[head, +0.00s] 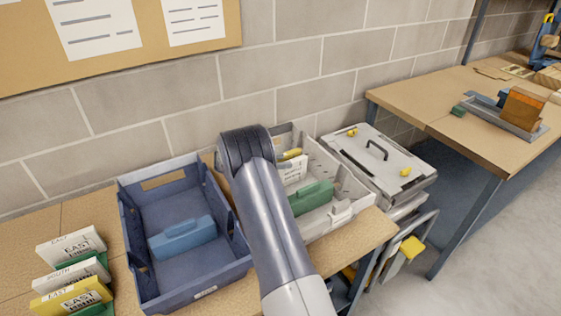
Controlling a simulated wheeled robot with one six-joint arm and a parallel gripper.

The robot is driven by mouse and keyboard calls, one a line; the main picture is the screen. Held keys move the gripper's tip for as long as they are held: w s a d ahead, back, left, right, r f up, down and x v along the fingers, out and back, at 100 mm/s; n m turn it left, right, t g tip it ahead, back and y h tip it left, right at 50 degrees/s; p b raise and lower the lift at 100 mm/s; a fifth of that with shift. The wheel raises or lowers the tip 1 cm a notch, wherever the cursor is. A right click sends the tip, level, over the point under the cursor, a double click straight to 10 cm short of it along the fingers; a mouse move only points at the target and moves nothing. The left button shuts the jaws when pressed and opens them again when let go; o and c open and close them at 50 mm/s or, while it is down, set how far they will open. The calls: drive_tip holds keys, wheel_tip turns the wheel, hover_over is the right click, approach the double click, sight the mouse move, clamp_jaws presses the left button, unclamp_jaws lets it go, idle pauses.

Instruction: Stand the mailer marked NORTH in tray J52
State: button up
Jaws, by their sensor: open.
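No mailer that I can read says NORTH. At the left, several mailers stand in a row: a white one marked EAST (72,247), a white one marked SOUTH (72,276) and a yellow one marked EAST (72,298), with green showing between and below them. A blue tray (128,238) stands right of them; its front label is too small to read. A grey tray (347,190) stands further right, and I cannot read a J52 mark on it. My gripper is not visible; my arm crosses between the trays and hides part of both.
The blue tray holds a blue block-like piece (182,238). The grey tray holds a green piece (312,197) and a white piece with print (294,170). A lidded grey case (375,160) stands to the right. Another workbench (440,105) is beyond a floor gap. A brick wall runs behind.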

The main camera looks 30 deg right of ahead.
drive_tip(key=shift+r+p, duration=0.45)
drive_tip(key=shift+r, duration=0.05)
drive_tip(key=shift+b+v, duration=1.05)
drive_tip(key=shift+v, duration=5.05)
